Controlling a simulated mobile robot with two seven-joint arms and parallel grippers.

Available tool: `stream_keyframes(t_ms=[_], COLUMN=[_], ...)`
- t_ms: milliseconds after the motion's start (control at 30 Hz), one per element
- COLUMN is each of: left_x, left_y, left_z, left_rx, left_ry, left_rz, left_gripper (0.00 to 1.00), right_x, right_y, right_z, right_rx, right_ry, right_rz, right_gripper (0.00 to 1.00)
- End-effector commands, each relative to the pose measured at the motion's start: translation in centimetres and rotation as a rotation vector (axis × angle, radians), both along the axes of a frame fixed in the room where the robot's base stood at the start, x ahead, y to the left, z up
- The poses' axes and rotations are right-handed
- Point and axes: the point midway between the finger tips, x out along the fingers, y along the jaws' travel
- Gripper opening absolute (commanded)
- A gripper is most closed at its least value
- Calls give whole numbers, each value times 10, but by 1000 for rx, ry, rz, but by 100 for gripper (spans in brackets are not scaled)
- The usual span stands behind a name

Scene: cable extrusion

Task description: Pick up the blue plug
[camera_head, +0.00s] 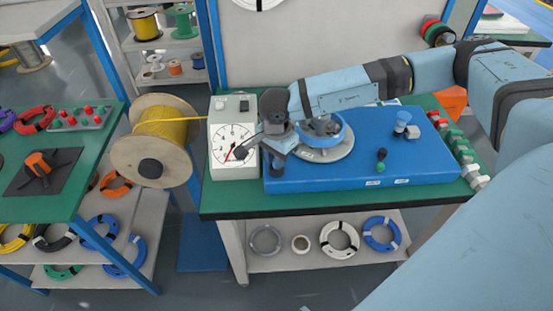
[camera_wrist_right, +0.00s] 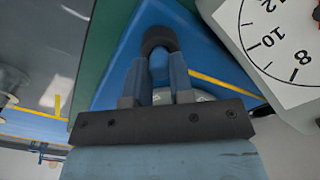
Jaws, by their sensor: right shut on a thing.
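My right gripper (camera_head: 278,152) is over the left end of the blue machine base (camera_head: 345,178), beside the white dial. In the right wrist view its two fingers (camera_wrist_right: 160,82) are closed around a blue piece (camera_wrist_right: 159,66) with a dark round end (camera_wrist_right: 159,38), which I take as the blue plug. In the head view the plug is mostly hidden by the gripper, and I cannot tell whether it touches the base. My left gripper is not in view.
The white dial box (camera_head: 222,172) stands close left of the gripper. A yellow cable spool (camera_head: 165,127) is farther left. Several coloured blocks line the green table's right side.

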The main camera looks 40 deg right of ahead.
Motion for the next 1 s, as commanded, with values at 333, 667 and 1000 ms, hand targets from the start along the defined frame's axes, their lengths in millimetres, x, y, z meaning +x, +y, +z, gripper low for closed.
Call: stream_keyframes(t_ms=[333, 667, 1000], left_x=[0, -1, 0], left_y=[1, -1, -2], left_z=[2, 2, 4], left_rx=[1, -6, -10], left_ry=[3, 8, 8], left_rz=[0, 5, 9], left_gripper=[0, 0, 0], right_x=[1, 0, 0], right_y=[0, 0, 0], right_z=[54, 147, 195], right_rx=[2, 1, 1], right_ry=[-5, -5, -2], right_rz=[0, 2, 1], right_gripper=[0, 0, 0])
